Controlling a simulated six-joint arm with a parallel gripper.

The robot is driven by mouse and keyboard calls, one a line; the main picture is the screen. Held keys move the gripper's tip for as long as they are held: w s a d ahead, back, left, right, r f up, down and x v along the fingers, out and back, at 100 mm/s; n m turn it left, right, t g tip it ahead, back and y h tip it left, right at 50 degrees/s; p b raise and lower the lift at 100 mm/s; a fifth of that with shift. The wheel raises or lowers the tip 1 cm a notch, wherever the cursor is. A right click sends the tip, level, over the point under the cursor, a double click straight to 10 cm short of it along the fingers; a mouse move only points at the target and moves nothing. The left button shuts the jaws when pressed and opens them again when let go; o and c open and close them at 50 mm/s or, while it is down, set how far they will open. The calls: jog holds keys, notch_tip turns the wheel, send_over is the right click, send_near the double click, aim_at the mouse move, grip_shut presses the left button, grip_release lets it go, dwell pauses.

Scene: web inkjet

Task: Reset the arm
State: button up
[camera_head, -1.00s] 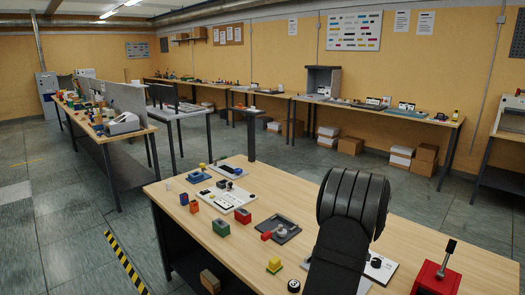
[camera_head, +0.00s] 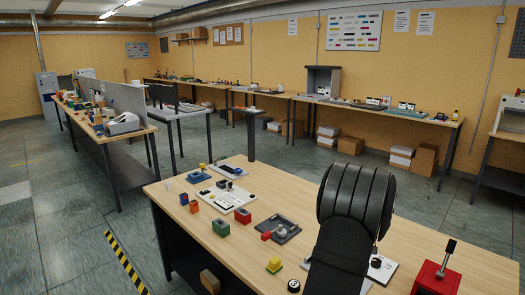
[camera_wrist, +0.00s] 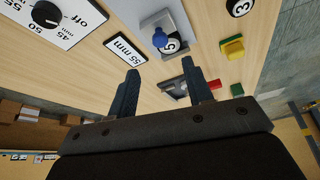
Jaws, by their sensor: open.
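In the wrist view, my gripper (camera_wrist: 160,68) shows as two dark fingers set apart, with nothing between them. It hangs over the wooden workbench (camera_wrist: 115,72); I cannot tell how high. The bench also shows in the head view (camera_head: 320,190). There my own dark, ribbed arm stands at the right of centre, over the near part of the bench, and the gripper itself is hidden. Part of a white panel lies behind the arm.
The wrist view shows a dial panel (camera_wrist: 70,18), a "55 mm" label (camera_wrist: 125,48), a blue-topped piece (camera_wrist: 160,39) and a yellow block (camera_wrist: 232,47). In the head view, a red lever box (camera_head: 434,279) stands at right and a green block (camera_head: 221,228) at left.

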jog(key=x, duration=0.9)
jog(key=shift+s+d+f, duration=0.2)
jog(key=shift+d+f, duration=0.1)
jog(key=shift+s+d+r, duration=0.65)
jog(key=shift+s+d, duration=0.25)
jog(key=shift+s, duration=0.05)
jog(key=v, duration=1.6)
jog(key=a+f+m+t+h, duration=0.1)
jog(key=f+m+h, duration=0.1)
jog(key=f, duration=0.2)
jog(key=a+f+m+t+h, duration=0.1)
jog(key=f+m, duration=0.1)
jog(key=f, duration=0.3)
jog(key=a+f+m+t+h, duration=0.1)
jog(key=f+m+h, duration=0.1)
jog(key=f, duration=0.2)
jog(key=shift+s+f+h, duration=0.2)
jog(key=shift+f+h, duration=0.1)
jog(key=shift+f, duration=0.1)
jog(key=shift+s+a+f+m+t, duration=0.2)
jog(key=shift+a+f+m+t, duration=0.15)
jog(key=shift+a, duration=0.2)
